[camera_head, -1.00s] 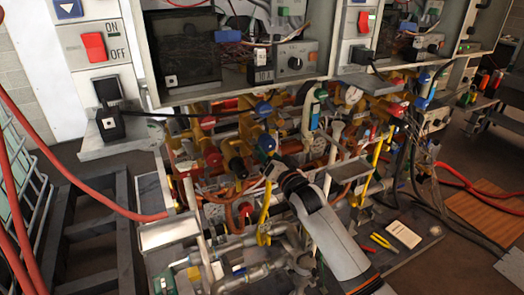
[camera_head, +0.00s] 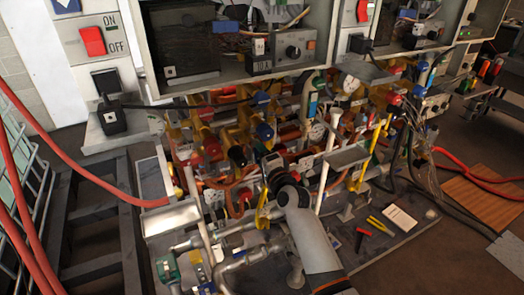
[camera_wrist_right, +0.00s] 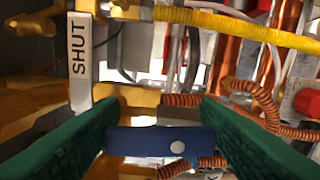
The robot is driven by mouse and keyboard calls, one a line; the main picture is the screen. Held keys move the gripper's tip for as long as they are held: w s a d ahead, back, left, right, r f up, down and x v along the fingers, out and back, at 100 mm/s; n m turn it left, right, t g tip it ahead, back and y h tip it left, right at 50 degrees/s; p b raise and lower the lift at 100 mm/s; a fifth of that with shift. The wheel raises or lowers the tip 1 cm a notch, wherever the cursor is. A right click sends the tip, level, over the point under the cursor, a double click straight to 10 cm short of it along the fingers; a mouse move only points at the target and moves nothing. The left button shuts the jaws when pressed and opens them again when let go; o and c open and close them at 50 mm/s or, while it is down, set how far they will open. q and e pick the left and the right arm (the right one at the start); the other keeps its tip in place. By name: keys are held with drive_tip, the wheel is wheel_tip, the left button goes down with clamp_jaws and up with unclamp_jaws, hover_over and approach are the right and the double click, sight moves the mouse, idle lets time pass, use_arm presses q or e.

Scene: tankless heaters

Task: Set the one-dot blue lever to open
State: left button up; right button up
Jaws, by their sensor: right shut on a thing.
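The blue lever (camera_wrist_right: 163,142) with one white dot lies crosswise in the right wrist view. My right gripper (camera_wrist_right: 162,132) has its green finger pads on both ends of the lever and is shut on it. In the head view my right gripper (camera_head: 268,163) reaches into the pipework under the heater box, and the lever in its grip is hidden there. A grey plate marked SHUT (camera_wrist_right: 80,50) stands to the upper left of the lever in the wrist view. My left gripper is not in view.
Copper and yellow pipes crowd around the gripper. A yellow pipe (camera_wrist_right: 235,27) crosses above the lever in the wrist view. A heater box (camera_head: 230,85) overhangs the pipes. A red hose (camera_head: 90,172) runs at the left. Pliers (camera_head: 381,226) and a white pad (camera_head: 399,217) lie on the lower platform.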

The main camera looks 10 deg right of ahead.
drive_tip(key=shift+a+f+m, duration=0.2)
drive_tip(key=shift+m, duration=0.3)
drive_tip(key=o, duration=1.4)
drive_tip(key=shift+r, duration=0.1)
drive_tip(key=shift+s, duration=0.1)
drive_tip(key=b+v, duration=0.1)
drive_tip(key=v, duration=1.1)
